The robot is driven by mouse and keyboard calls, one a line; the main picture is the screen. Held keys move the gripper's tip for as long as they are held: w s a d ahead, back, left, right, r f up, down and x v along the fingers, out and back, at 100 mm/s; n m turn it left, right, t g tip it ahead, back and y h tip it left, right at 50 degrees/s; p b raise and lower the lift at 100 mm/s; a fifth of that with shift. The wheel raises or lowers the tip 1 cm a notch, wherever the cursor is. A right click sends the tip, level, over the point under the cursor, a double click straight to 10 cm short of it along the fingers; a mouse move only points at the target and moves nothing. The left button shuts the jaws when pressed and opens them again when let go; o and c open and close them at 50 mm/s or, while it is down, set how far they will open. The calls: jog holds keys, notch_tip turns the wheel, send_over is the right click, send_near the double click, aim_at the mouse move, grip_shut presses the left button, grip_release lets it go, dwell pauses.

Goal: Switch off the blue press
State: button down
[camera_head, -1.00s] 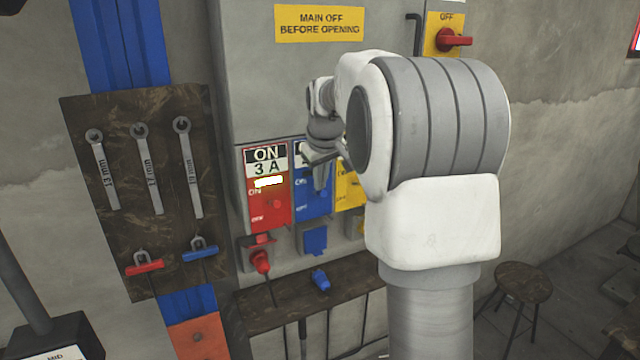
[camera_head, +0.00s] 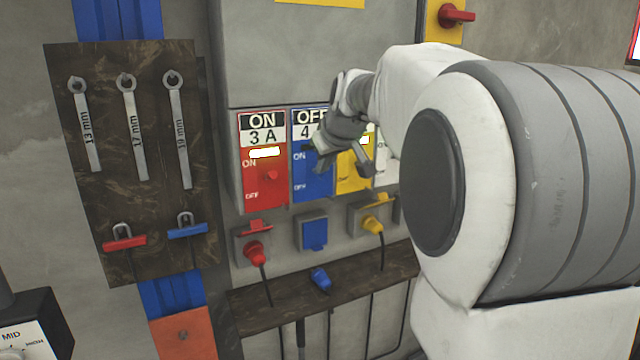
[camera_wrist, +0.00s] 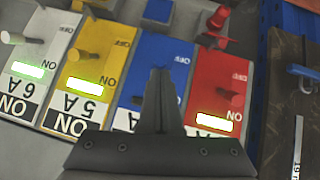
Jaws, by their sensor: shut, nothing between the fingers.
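The blue press's breaker panel (camera_head: 313,178) is the second from left in the head view, marked ON above and OFF below. The sign above it (camera_head: 309,124) reads OFF with a 4 beneath, partly covered by my gripper. In the wrist view the blue panel (camera_wrist: 182,52) appears upside down between the yellow and red ones. My gripper (camera_wrist: 160,76) is shut, empty, and in front of the blue panel.
The red panel (camera_head: 264,182) at left reads ON 3 A and is lit. The yellow panel (camera_wrist: 100,52) and white panel (camera_wrist: 38,55) are also lit. A blue plug (camera_head: 320,279) lies on the shelf (camera_head: 270,306) below. A wrench board (camera_head: 150,220) stands left.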

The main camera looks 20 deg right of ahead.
jog(key=shift+s+f+t+b, duration=0.2)
jog(key=shift+f+t+b, duration=0.4)
jog(key=shift+b, duration=1)
jog(key=shift+s+f+t+b, duration=0.15)
jog(key=shift+f+t+b, duration=0.45)
jog(key=shift+b, duration=1)
jog(key=shift+r+p, duration=0.4)
jog(key=shift+r, duration=0.1)
jog(key=shift+r+p, duration=0.55)
jog(key=shift+r, duration=0.2)
